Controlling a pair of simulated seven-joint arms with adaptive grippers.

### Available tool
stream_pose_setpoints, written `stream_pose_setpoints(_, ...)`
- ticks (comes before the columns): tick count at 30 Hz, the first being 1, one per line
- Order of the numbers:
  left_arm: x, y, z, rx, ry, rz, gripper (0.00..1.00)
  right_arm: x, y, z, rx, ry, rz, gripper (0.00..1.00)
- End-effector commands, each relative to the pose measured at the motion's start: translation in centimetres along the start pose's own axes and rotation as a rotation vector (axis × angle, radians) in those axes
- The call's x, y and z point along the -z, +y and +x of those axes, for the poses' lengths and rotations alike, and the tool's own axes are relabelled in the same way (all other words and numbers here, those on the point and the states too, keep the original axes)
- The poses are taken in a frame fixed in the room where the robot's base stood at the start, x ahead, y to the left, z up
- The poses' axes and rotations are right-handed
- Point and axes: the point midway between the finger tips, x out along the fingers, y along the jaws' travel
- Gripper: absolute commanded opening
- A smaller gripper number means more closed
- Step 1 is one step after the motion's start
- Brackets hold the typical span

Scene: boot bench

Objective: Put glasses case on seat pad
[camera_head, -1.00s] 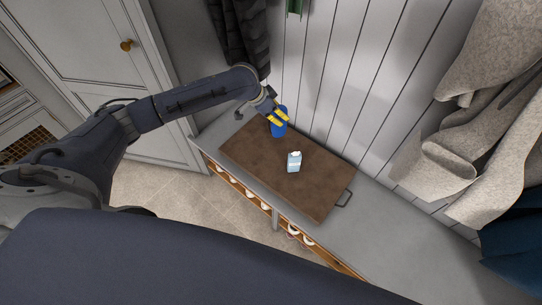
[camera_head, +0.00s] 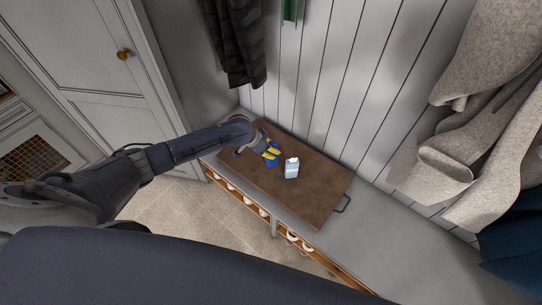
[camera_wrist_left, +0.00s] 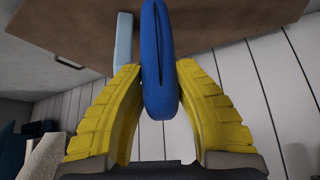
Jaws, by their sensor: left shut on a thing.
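The glasses case is a blue, rounded thing (camera_head: 268,160), seen close up in the left wrist view (camera_wrist_left: 158,60). My left gripper (camera_head: 271,153) has its yellow fingers (camera_wrist_left: 158,105) shut on the case from both sides. In the head view the case is at the gripper's tips, over the left part of the brown seat pad (camera_head: 318,207). The pad also fills much of the top of the left wrist view (camera_wrist_left: 235,20). I cannot tell whether the case touches the pad. My right gripper is not in view.
A dark handle (camera_head: 343,204) is at the pad's right end. The grey bench top (camera_head: 395,240) is bare to the right. Coats hang at the wall.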

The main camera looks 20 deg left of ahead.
Motion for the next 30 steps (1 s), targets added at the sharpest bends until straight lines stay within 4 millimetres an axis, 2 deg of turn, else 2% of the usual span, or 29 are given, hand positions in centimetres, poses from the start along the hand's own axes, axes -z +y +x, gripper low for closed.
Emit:
stream_pose_setpoints(8, -0.9, 0.0, 1.3, 0.0, -0.001, 0.0, 0.0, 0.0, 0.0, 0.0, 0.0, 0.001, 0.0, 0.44)
stream_pose_setpoints(16, -2.4, 0.0, 3.8, 0.0, -0.001, 0.0, 0.0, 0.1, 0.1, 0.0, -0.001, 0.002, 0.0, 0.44)
stream_pose_setpoints(30, -2.7, 0.0, 4.2, 0.0, 0.0, 0.001, 0.0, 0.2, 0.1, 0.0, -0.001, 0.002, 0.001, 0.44)
